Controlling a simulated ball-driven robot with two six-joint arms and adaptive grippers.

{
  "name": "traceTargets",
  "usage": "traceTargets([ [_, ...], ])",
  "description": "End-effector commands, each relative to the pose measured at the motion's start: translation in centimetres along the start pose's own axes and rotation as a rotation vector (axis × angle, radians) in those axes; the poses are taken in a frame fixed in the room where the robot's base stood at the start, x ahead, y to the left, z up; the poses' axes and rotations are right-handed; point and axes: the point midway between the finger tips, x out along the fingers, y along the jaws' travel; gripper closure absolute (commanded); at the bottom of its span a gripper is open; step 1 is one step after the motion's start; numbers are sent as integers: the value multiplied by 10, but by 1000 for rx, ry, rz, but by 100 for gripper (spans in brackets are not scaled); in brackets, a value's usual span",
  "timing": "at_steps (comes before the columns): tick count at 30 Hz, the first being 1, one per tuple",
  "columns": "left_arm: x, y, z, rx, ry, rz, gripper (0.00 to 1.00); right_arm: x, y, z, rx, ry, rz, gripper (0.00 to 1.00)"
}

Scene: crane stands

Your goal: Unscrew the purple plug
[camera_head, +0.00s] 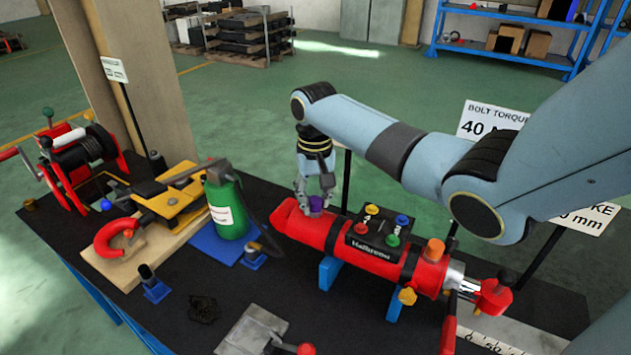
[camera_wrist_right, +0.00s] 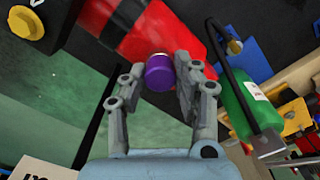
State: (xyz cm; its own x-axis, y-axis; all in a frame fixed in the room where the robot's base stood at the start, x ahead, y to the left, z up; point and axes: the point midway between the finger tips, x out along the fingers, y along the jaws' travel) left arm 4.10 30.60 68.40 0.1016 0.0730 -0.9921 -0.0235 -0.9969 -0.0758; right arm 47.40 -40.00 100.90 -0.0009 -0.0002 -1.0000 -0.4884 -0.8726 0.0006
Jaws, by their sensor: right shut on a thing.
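The purple plug (camera_head: 316,203) sits at the left end of the red cylinder (camera_head: 300,223), which lies on blue supports on the table. My right gripper (camera_head: 314,190) comes down from above onto the plug. In the right wrist view the purple plug (camera_wrist_right: 160,73) lies between the two fingertips of my right gripper (camera_wrist_right: 166,88), against the red cylinder (camera_wrist_right: 165,35). The gripper is shut on the plug. How far the plug is out of its hole is hidden. My left gripper is not in view.
A black box (camera_head: 372,240) with coloured knobs is on the cylinder's middle. A green bottle (camera_head: 228,208) with a black hose stands left of the cylinder. Sign boards (camera_head: 490,120) stand behind it. A red-handled winch (camera_head: 85,150) is at far left.

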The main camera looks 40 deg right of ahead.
Motion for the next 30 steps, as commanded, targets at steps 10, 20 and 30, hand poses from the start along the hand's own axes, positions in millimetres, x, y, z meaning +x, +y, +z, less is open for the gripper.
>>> traceTargets([
  [10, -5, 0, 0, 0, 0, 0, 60, -2, -1, -2, -125, 5, -2, 100],
  [20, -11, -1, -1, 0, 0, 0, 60, -2, -1, -2, -463, 7, -1, 100],
  [30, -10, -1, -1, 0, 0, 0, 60, -2, -1, -2, -574, 7, -1, 100],
])
